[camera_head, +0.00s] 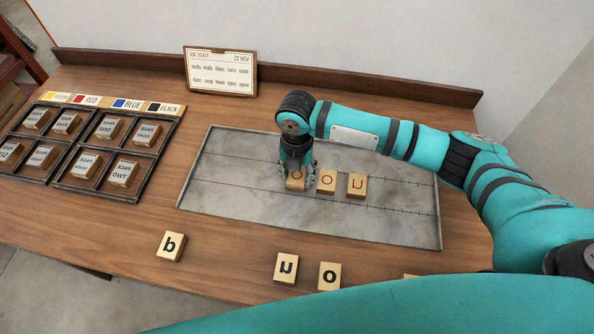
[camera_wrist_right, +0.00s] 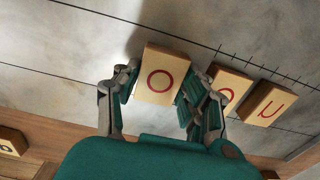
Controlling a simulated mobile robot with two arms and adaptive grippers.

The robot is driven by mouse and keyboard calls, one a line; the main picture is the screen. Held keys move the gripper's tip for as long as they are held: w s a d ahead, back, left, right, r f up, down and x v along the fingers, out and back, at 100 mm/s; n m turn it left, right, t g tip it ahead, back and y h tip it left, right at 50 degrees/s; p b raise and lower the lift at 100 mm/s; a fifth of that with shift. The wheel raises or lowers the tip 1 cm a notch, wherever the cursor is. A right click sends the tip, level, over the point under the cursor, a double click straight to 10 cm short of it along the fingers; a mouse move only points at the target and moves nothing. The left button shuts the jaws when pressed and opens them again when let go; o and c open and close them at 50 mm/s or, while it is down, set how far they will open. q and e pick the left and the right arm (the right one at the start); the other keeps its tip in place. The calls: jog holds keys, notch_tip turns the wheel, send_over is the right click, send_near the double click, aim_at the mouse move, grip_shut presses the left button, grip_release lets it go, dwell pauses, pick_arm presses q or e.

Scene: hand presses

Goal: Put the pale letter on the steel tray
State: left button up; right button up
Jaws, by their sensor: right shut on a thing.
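My right gripper (camera_head: 297,174) is shut on a pale wooden letter block (camera_head: 295,184) with a red O, low at the steel tray (camera_head: 230,195). In the right wrist view the fingers (camera_wrist_right: 160,92) stand on both sides of this block (camera_wrist_right: 160,75), and its face is in plain sight. I cannot tell whether the held block touches the tray. My left gripper is out of view.
A dark divided case (camera_head: 148,172) of labelled blocks is at left. A ticket board (camera_head: 220,72) stands behind. The tray's right part is bare.

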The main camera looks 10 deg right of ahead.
aim_at(297, 175)
jog(key=shift+f, duration=0.2)
jog(key=o, duration=1.1)
notch_tip(297, 175, up, 12)
jog(key=shift+r+b, duration=0.2)
jog(key=shift+b, duration=0.15)
